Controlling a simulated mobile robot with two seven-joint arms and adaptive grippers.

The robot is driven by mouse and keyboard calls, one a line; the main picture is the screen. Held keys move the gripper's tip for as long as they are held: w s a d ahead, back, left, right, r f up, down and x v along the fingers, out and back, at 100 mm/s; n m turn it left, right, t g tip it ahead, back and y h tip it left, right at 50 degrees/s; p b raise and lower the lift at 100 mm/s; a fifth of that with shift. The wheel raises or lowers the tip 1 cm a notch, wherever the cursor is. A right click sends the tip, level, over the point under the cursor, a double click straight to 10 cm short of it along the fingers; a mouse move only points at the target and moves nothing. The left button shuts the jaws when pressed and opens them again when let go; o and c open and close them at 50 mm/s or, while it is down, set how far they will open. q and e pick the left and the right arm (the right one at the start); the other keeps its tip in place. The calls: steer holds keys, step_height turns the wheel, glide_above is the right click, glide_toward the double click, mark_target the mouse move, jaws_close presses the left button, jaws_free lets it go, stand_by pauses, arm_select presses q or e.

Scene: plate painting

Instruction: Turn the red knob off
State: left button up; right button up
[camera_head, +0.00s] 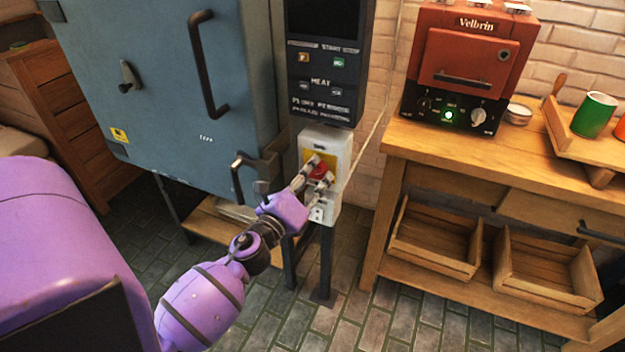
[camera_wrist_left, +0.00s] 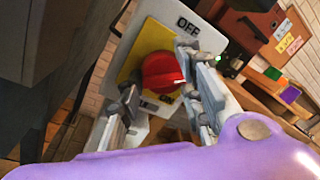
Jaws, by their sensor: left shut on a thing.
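The red knob (camera_head: 319,168) is on a yellow plate on the front of a light grey switch box (camera_head: 333,147) below a control panel. In the left wrist view the round red knob (camera_wrist_left: 162,72) shows between the fingers, with the word OFF above it and a partly hidden label below. My left gripper (camera_head: 316,175) is at the box with its fingers on either side of the knob, shut on it. It also shows in the left wrist view (camera_wrist_left: 168,98). Which way the knob points is hard to tell. My right gripper is out of view.
A large blue-grey kiln cabinet (camera_head: 160,75) with a dark handle stands left of the box. A wooden table (camera_head: 450,150) to the right carries a red oven (camera_head: 465,60) and a green cup (camera_head: 594,114). The tiled floor between is clear.

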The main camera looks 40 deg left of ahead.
arm_select(q)
steer(key=n, duration=0.3)
steer(key=n+y, duration=0.1)
steer(key=n, duration=0.2)
steer(key=f+n+y+b, duration=0.1)
steer(key=n, duration=0.2)
steer(key=shift+d+n, duration=0.15)
steer(key=shift+n, duration=0.25)
steer(key=shift+d+f+n, duration=0.1)
steer(key=shift+d+n, duration=0.05)
steer(key=shift+n, duration=1.05)
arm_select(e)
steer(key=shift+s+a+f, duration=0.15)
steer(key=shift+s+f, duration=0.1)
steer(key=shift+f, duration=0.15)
arm_select(q)
steer(key=o, duration=1)
steer(key=shift+d, duration=0.1)
steer(key=shift+o, duration=0.3)
steer(key=shift+w, duration=0.1)
steer(key=shift+r, duration=0.2)
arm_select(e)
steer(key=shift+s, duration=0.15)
arm_select(q)
steer(key=v, duration=1.2)
